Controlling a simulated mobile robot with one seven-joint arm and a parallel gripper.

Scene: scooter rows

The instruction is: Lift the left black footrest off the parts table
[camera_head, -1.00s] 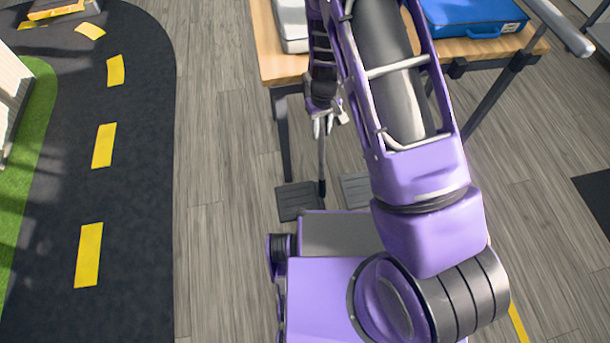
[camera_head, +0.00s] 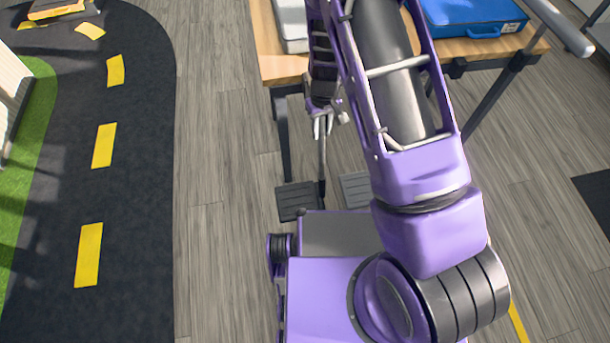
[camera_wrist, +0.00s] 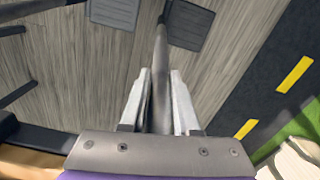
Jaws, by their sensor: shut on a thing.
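The left black footrest is a flat dark grey ribbed pad (camera_head: 296,202) at the lower end of a thin upright rod (camera_head: 322,165). My gripper (camera_head: 322,125) is shut on the rod, in front of the table's near edge and above the pad. In the wrist view the rod (camera_wrist: 162,80) runs between the two pale fingers (camera_wrist: 160,100), and its pad (camera_wrist: 190,25) shows on the right. A second similar pad (camera_head: 355,188) is to the right, apart from the first. My forearm hides part of the area around it.
The wooden parts table (camera_head: 283,66) stands at the back, with a blue case (camera_head: 475,17) and a pale grey box (camera_head: 290,22) on it. A dark table leg (camera_head: 285,135) is close behind the rod. The wood floor (camera_head: 215,200) is clear to the left.

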